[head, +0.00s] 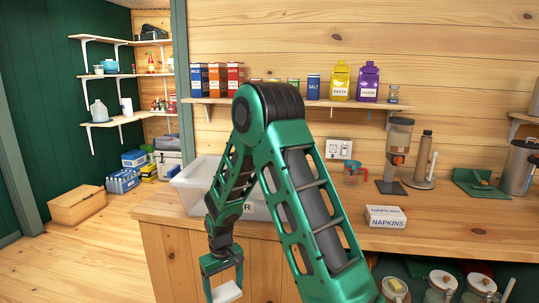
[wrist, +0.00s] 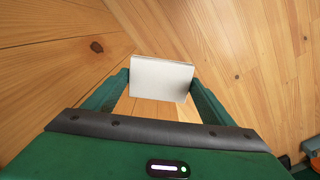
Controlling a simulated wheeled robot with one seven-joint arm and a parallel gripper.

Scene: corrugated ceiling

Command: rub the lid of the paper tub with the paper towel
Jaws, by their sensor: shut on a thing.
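My gripper (head: 223,280) hangs low in front of the wooden counter's left end. It is shut on a flat whitish block (wrist: 161,78), which looks like the folded paper towel and is gripped by two opposite edges. The block also shows at the bottom of the head view (head: 228,293). The paper tub (head: 190,190), a pale translucent bin, stands on the left end of the counter. My arm covers much of it, and only a final "R" of its label shows. Its lid cannot be made out clearly.
A wall shelf above holds several packets and jars. Jars stand below the counter. Floor in front is clear.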

